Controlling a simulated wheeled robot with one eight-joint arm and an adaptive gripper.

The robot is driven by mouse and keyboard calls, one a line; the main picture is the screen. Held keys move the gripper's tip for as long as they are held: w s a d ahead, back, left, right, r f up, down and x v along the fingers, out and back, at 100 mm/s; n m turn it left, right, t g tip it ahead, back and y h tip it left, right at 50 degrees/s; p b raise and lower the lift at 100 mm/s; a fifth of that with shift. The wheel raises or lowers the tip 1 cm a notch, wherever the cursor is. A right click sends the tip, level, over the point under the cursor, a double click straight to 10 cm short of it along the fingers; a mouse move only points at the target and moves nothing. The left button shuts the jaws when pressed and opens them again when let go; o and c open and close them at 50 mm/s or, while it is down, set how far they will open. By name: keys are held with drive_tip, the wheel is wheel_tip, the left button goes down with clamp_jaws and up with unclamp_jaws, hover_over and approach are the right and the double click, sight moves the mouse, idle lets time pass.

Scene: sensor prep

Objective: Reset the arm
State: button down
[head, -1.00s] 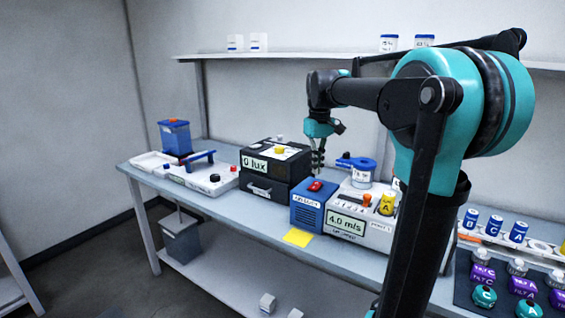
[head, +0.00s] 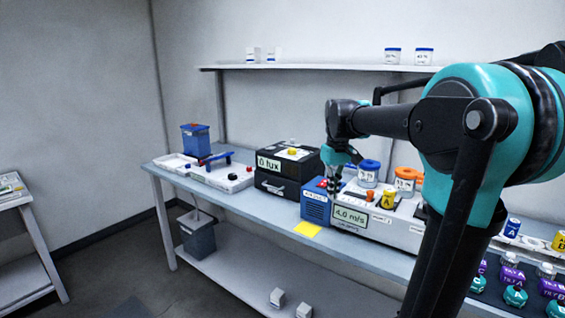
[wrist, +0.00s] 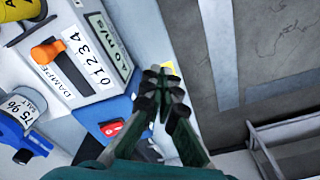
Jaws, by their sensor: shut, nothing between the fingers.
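My gripper (head: 335,184) hangs at the end of my teal and black arm, above the bench near the blue box and the wind-speed unit. In the wrist view its fingertips (wrist: 161,80) are together with nothing between them. The blue box (head: 315,206) with a red switch stands just left of the gripper in the head view. The wind-speed unit (head: 350,219) reads 4.0 m/s; its orange damper lever (wrist: 46,52) shows in the wrist view. I cannot tell the exact height of the gripper above the bench.
The black lux box (head: 283,175) stands left of the blue box. A yellow note (head: 307,229) lies at the bench's front edge. White trays (head: 222,176) and a blue container (head: 195,140) are farther left. A wall shelf (head: 300,67) runs behind. Labelled jars (head: 515,297) stand at the right.

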drive_tip(key=s+d+f+m+t, duration=0.3)
drive_tip(key=s+f+m, duration=0.1)
drive_tip(key=s+f, duration=1.6)
wheel_tip(320, 180, down, 4)
drive_tip(key=shift+d+r+t, duration=0.15)
drive_tip(key=shift+d+t, duration=0.05)
drive_tip(key=shift+t, duration=0.1)
